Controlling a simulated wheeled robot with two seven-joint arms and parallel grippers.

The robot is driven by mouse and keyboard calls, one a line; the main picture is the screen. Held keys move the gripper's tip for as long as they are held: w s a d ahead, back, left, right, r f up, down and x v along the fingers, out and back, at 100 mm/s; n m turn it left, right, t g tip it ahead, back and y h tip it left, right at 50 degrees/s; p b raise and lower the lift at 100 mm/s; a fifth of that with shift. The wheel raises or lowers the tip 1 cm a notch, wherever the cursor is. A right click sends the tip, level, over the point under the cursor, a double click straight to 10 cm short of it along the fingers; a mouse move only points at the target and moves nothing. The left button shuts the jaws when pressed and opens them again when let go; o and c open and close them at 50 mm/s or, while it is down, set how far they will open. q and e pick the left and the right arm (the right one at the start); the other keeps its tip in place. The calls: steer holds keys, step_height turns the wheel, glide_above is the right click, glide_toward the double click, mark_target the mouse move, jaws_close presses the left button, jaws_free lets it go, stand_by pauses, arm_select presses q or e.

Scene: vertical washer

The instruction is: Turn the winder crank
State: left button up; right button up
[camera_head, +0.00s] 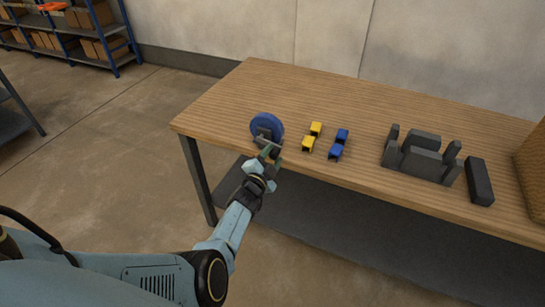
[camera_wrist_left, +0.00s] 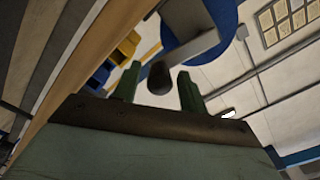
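The winder (camera_head: 267,125) is a blue disc on a grey stand at the near left part of the table. In the left wrist view the blue disc (camera_wrist_left: 228,18) carries a grey crank arm (camera_wrist_left: 190,46) with a dark round knob (camera_wrist_left: 160,80). My left gripper (camera_head: 270,151) is at the table's front edge, just in front of the winder. In the wrist view its two green fingers (camera_wrist_left: 158,72) stand apart, with the knob between them and a gap on each side. My right gripper is in neither view.
Farther right are a grey slotted rack (camera_head: 420,163), a dark bar (camera_head: 479,181) and a woven box (camera_head: 534,172). The table's back left is clear.

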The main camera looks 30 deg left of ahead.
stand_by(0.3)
arm_select(q)
steer(key=shift+s, duration=0.35)
steer(key=shift+s+d+p, duration=0.15)
steer(key=shift+s+p, duration=0.85)
steer(key=shift+s, duration=2.2)
steer(key=shift+s+d+p, duration=0.15)
steer(key=shift+s+p, duration=0.8)
steer(key=shift+s, duration=2.2)
